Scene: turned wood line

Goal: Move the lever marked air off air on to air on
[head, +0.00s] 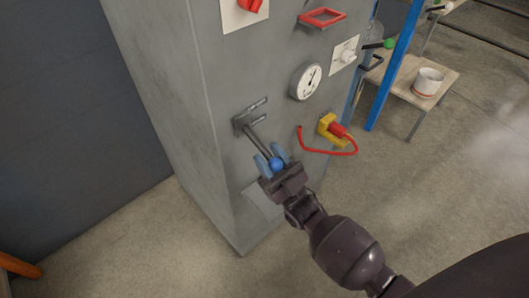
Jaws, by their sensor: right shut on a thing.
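The lever (262,144) is a dark rod with a blue ball knob (277,165) on the front of a grey cabinet. It comes out of a slotted grey bracket (250,117) and slants down to the right. My right gripper (274,163) is shut on the blue knob, one finger on each side. The air off and air on marking cannot be read here. A pale label plate (262,199) shows below the lever, partly hidden by my gripper. My left gripper is not in view.
The grey cabinet (180,120) also carries a dial gauge (305,81), a red frame handle (322,18), a white switch plate (345,54), a red knob (249,5) and a yellow socket with a red plug and cable (334,130). A wooden table with a white pot (428,82) stands right.

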